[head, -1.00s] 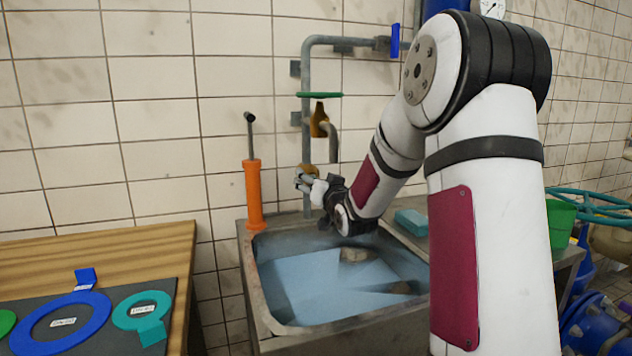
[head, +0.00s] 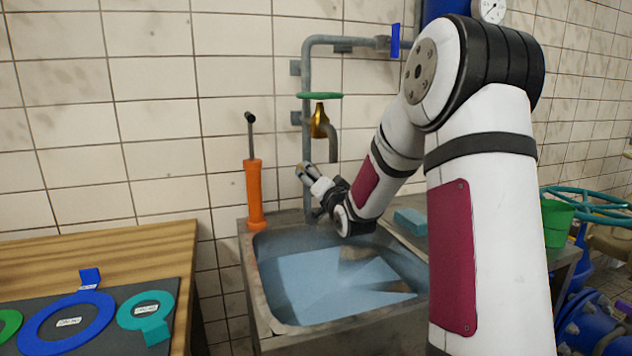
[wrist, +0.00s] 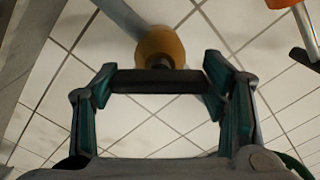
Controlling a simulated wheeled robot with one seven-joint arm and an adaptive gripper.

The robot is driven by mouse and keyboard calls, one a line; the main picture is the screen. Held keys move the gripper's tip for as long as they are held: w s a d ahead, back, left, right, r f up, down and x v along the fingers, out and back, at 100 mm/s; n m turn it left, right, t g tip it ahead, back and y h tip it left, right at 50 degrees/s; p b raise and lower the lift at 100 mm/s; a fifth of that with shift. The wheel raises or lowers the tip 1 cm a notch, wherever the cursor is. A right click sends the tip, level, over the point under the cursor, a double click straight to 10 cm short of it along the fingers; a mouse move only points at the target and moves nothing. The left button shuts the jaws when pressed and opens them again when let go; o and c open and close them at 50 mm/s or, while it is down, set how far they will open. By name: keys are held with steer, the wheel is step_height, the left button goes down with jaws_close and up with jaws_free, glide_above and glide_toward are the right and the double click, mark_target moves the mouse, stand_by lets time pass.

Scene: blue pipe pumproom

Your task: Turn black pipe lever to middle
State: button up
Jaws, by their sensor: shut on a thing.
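The black pipe lever (wrist: 158,82) shows in the wrist view as a dark bar lying across between my two fingertips. It sits in front of a round brass valve body (wrist: 160,45) on a grey pipe. My gripper (wrist: 162,88) is shut on the lever, with one finger at each end of the bar. In the head view my gripper (head: 304,169) is at the vertical grey pipe (head: 308,145), above the sink's back edge. The lever cannot be made out there, and my gripper covers most of the lower valve.
Above my gripper are a brass tap with a green handwheel (head: 320,96) and a bent spout (head: 333,145). A blue lever (head: 395,40) is higher up. A wooden table (head: 100,248) is at left.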

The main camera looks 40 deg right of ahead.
steer(key=o, duration=1.1)
steer(key=shift+o, duration=0.2)
steer(key=v, duration=1.2)
